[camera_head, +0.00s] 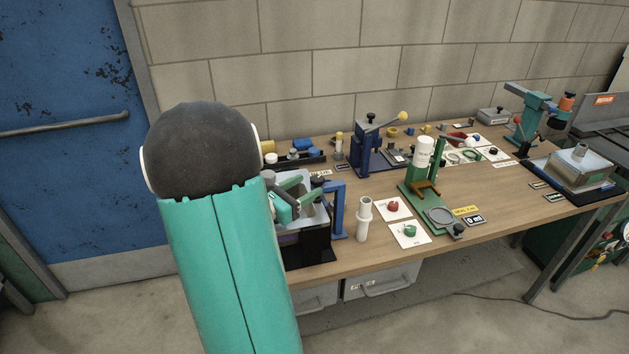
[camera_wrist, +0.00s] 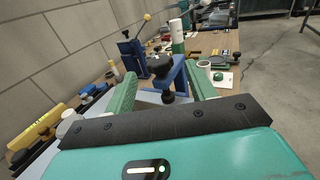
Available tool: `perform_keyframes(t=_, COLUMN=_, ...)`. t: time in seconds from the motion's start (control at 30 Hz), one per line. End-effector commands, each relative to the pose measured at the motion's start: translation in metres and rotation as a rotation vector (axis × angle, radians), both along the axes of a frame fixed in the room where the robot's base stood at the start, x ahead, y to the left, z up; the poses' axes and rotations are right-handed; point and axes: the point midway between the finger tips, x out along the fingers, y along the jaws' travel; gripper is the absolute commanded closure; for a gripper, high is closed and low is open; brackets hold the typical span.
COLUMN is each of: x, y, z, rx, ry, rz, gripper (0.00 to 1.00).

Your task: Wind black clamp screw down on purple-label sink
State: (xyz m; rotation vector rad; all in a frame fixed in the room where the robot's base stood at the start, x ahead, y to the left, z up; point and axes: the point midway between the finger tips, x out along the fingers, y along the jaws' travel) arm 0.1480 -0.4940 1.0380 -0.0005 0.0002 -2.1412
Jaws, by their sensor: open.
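The sink is a grey basin (camera_head: 322,213) on a black base at the left end of the bench, with a purple patch on its front partly hidden by my arm. A blue clamp frame (camera_head: 338,208) stands at its right side. In the wrist view the blue clamp arm (camera_wrist: 178,80) carries a black clamp screw (camera_wrist: 160,66) with a knob on top and a black foot below. My gripper (camera_head: 303,190) is over the basin; in the wrist view its green fingers (camera_wrist: 160,76) are open, apart on either side of the screw. I cannot tell whether they touch it.
A white cylinder (camera_head: 363,219) stands just right of the clamp. A blue lever press (camera_head: 376,150) and a green stand (camera_head: 425,190) are farther along the bench. A wall runs behind.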

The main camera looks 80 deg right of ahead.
Motion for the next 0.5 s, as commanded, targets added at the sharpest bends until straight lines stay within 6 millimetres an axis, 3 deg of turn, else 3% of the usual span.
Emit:
perform_keyframes(t=0.2, x=-0.017, y=-0.029, z=0.0, rx=-0.001, ry=0.001, rz=-0.002, gripper=0.45)
perform_keyframes(t=0.5, x=-0.021, y=-0.038, z=0.0, rx=0.001, ry=0.001, rz=0.003, gripper=0.45)
